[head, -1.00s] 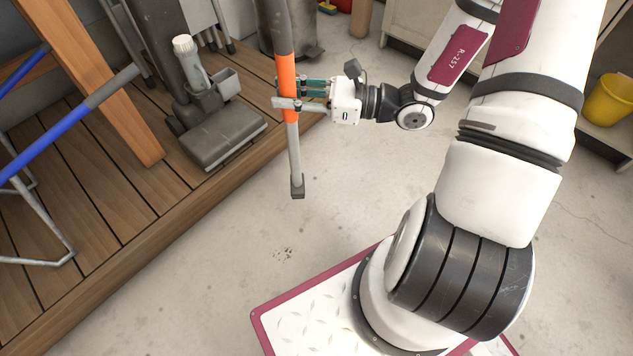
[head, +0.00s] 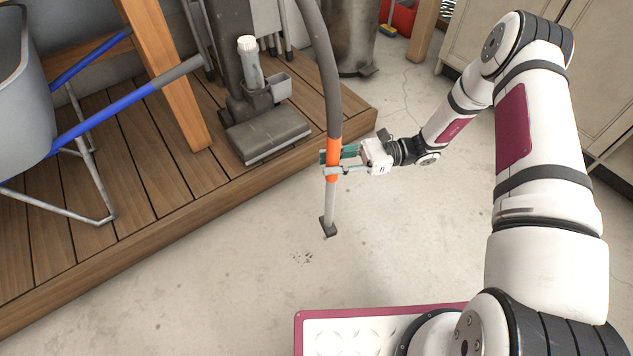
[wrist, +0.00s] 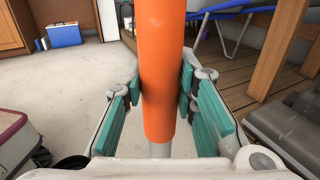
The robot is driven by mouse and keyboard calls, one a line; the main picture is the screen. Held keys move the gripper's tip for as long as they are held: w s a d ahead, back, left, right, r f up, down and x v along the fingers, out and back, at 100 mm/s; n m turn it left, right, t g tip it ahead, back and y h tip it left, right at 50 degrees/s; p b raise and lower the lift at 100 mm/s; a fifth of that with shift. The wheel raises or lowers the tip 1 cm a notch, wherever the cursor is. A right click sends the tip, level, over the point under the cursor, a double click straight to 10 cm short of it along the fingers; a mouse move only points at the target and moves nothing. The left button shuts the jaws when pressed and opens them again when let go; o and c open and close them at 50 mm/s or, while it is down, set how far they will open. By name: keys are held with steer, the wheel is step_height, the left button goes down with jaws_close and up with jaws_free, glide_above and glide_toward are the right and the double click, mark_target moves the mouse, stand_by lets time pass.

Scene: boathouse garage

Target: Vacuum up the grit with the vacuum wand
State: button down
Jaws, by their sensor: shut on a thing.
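The vacuum wand (head: 331,196) is a grey tube with an orange grip band and a dark nozzle at its lower end. My gripper (head: 334,162) is shut on the orange band, which also shows between the teal finger pads in the wrist view (wrist: 162,70). The wand hangs nearly upright, its nozzle above the concrete floor. A dark hose rises from its top. The grit (head: 303,257) is a small patch of dark specks on the floor, below and slightly left of the nozzle in the head view. The wrist view does not show the nozzle or the grit.
A wooden deck (head: 150,220) with a raised edge lies at left, carrying the grey vacuum cleaner (head: 265,133) and a blue-handled wheelbarrow (head: 105,120). A metal bin (head: 352,45) stands at the back. A blue cooler (wrist: 64,34) is far off in the wrist view. Concrete around the grit is clear.

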mark_target(330, 190)
steer(key=s+a+f+n+g+h, duration=0.1)
steer(key=a+f+n+g, duration=0.1)
steer(key=a+f+g, duration=0.2)
steer(key=shift+s+f+n, duration=0.4)
steer(key=shift+f, duration=0.4)
steer(key=shift+a, duration=0.1)
steer(key=s+a+f+b, duration=0.1)
steer(key=s+a+f, duration=0.4)
steer(key=a, duration=0.3)
steer(key=shift+s+a, duration=0.3)
steer(key=shift+s, duration=0.1)
steer(key=shift+f, duration=0.6)
stand_by(1.2)
steer(key=shift+d, duration=0.1)
steer(key=w+v, duration=0.2)
steer(key=v, duration=0.8)
steer(key=shift+a+r, duration=0.15)
steer(key=shift+a, duration=0.25)
